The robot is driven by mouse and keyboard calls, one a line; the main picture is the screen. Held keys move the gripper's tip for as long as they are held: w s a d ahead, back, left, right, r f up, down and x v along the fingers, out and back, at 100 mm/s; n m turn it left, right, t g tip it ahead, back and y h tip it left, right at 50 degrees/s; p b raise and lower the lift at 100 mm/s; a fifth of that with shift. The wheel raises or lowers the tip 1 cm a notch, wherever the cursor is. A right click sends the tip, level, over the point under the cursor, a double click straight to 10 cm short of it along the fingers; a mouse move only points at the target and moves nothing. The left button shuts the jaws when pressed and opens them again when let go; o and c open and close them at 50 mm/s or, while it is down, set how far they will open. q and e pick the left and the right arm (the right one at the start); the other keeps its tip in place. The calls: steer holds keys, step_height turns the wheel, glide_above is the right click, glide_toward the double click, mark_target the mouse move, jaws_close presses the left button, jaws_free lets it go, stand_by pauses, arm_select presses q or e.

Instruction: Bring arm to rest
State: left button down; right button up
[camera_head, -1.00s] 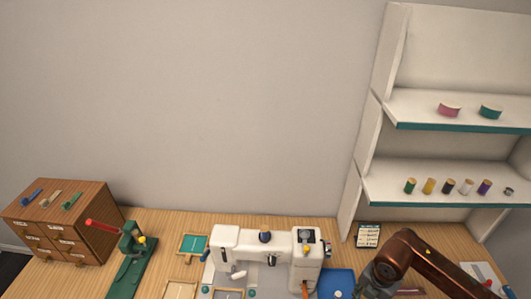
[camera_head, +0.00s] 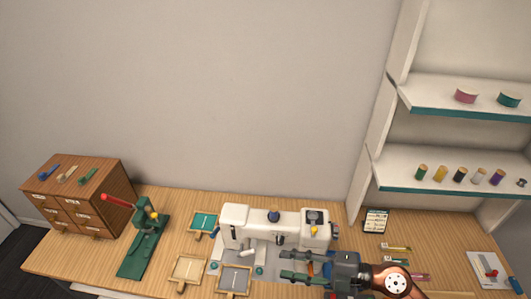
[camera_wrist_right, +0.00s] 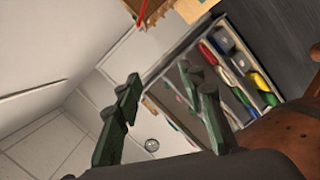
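My right gripper (camera_head: 284,266) has dark green fingers and a dark grey body. In the head view it comes in from the bottom right and points left, in front of the white sewing machine (camera_head: 262,217). Its fingers stand apart with nothing held between them. The right wrist view also shows the gripper (camera_wrist_right: 160,80) open, with a clear gap between the fingertips. Part of the machine's lower right side is hidden behind the gripper. My left gripper is not in view.
A green press with a red handle (camera_head: 146,228) and a wooden drawer cabinet (camera_head: 112,178) stand on the left of the wooden table (camera_head: 180,199). Small trays (camera_head: 189,268) lie in front of the machine. White shelves (camera_head: 450,168) with spools rise at the right.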

steer(key=w+d+r+m+t+h, duration=0.4)
steer(key=w+d+r+m+t, duration=0.6)
steer(key=d+m+t, duration=0.4)
steer(key=w+d+f+m+t+h, duration=0.2)
steer(key=d+f+m+h, duration=0.45)
steer(key=d+h, duration=0.25)
steer(key=s+d+f+m+g+h, duration=0.3)
steer(key=d+f, duration=0.2)
steer(key=f, duration=0.2)
steer(key=s+d+f+m+g+h, duration=0.2)
steer(key=d+f+m+g, duration=0.15)
steer(key=f, duration=0.45)
steer(key=s+a+f+g+y, duration=0.25)
steer(key=s+f+g, duration=0.75)
steer(key=s+f, duration=1.1)
step_height(320, 180, down, 34)
steer(key=s+a+g+b, duration=0.2)
steer(key=s+b, duration=0.1)
steer(key=b, duration=0.2)
steer(key=s+f+n+b, duration=0.1)
steer(key=s+f+b, duration=0.4)
steer(key=s+f, duration=1.4)
step_height(320, 180, down, 3)
steer(key=shift+r+g, duration=0.1)
steer(key=shift+g, duration=0.35)
